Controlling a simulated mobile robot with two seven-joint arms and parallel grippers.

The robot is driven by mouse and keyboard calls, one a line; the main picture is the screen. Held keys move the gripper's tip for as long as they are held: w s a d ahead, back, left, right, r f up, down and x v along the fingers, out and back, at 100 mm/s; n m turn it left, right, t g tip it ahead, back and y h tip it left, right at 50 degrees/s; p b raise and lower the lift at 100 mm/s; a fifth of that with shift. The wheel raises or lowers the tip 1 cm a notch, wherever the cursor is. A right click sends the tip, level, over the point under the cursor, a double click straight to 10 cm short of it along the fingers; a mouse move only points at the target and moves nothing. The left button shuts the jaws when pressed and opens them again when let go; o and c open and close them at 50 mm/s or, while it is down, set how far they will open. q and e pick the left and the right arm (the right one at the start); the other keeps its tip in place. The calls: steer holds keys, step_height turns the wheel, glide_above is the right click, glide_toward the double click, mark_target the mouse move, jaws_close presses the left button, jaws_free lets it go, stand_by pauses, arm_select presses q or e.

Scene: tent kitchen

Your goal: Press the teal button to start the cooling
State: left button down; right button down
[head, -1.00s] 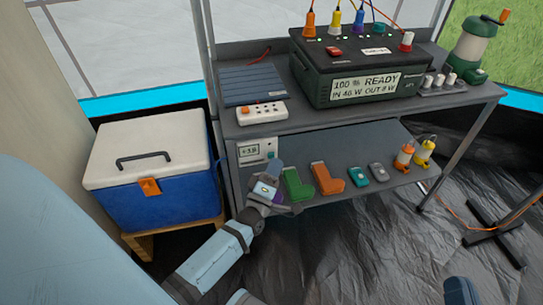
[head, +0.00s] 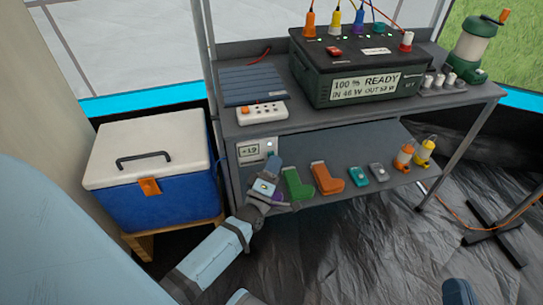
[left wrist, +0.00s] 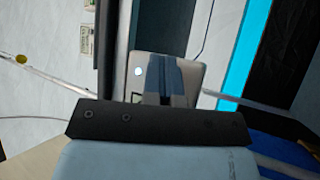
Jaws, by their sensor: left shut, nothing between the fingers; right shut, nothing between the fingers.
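A small light control panel (head: 257,150) with a display reading about +19 is fixed under the tabletop, above the lower shelf. A small white light (head: 269,145) glows on it; it also shows in the left wrist view (left wrist: 138,71). No teal button face can be made out; my gripper covers the lower part of the panel. My left gripper (head: 273,164) is shut and empty, its fingertips in front of the panel's lower right part. In the left wrist view the closed fingers (left wrist: 170,75) overlap the panel; contact cannot be told. My right gripper is not in view.
A blue cooler (head: 155,195) with a white lid stands left. A power station (head: 335,105) stands on the table.

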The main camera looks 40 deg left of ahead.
arm_select(q)
steer(key=shift+s+d+p, duration=0.4)
steer(key=shift+s+d, duration=0.15)
steer(key=shift+d, duration=0.1)
